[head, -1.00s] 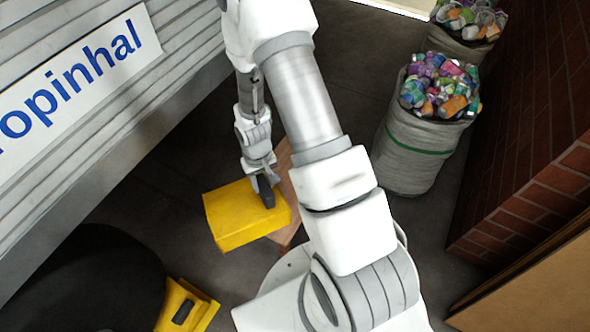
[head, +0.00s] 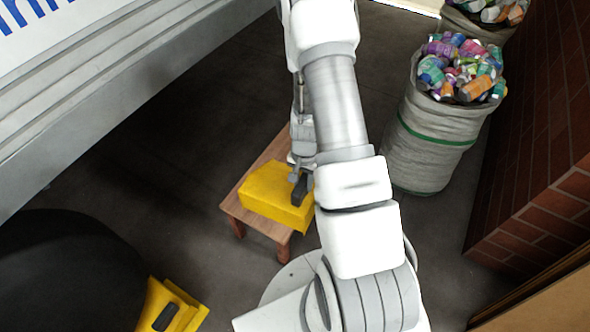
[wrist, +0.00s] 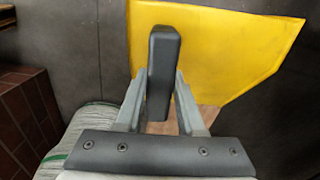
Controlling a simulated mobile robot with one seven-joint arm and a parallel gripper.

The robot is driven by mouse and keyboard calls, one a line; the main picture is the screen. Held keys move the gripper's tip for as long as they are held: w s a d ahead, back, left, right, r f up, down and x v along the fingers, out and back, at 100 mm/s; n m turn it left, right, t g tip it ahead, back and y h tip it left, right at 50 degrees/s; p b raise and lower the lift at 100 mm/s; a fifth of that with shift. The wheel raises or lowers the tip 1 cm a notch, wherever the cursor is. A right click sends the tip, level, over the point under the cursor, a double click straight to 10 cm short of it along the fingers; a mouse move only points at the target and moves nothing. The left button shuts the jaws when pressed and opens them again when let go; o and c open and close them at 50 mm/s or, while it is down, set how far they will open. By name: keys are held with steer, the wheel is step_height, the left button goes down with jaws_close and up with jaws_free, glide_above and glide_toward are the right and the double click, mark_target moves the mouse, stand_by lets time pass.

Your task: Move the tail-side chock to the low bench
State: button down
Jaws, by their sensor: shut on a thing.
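A yellow chock (head: 274,194) with a dark upright handle (head: 300,188) is over the low wooden bench (head: 232,209). My gripper (head: 299,176) is shut on the handle. In the wrist view, the dark handle (wrist: 164,60) stands between my fingers, with the yellow chock (wrist: 225,50) beyond it. I cannot tell whether the chock's underside touches the bench top. A second yellow chock (head: 188,318) is on the floor beside the black wheel at the lower left.
The black wheel (head: 65,275) and the grey-sided trailer (head: 130,70) are at left. A bag of cans (head: 425,150) stands at right, before a brick wall (head: 535,150). Dark floor (head: 170,190) is open left of the bench.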

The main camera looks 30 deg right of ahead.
mark_target(284, 174)
steer(key=shift+d+f+m+b, duration=0.45)
steer(key=shift+d+f, duration=0.1)
steer(key=shift+f, duration=0.35)
steer(key=shift+w+f, duration=0.3)
steer(key=shift+f, duration=0.05)
steer(key=w+f+b, duration=0.1)
steer(key=w+f, duration=0.1)
steer(key=w, duration=0.1)
steer(key=w+a+f+b, duration=0.1)
steer(key=w+f, duration=0.1)
steer(key=w, duration=0.2)
steer(key=w+a+f+b, duration=0.1)
steer(key=w+f, duration=0.1)
steer(key=w, duration=0.1)
steer(key=shift+w+a+f+b, duration=0.2)
steer(key=shift+w+b, duration=0.1)
steer(key=shift+b, duration=0.05)
steer(key=shift+f+b, duration=0.8)
steer(key=shift+f, duration=1.2)
steer(key=shift+f, duration=0.15)
steer(key=c, duration=0.5)
jaws_free()
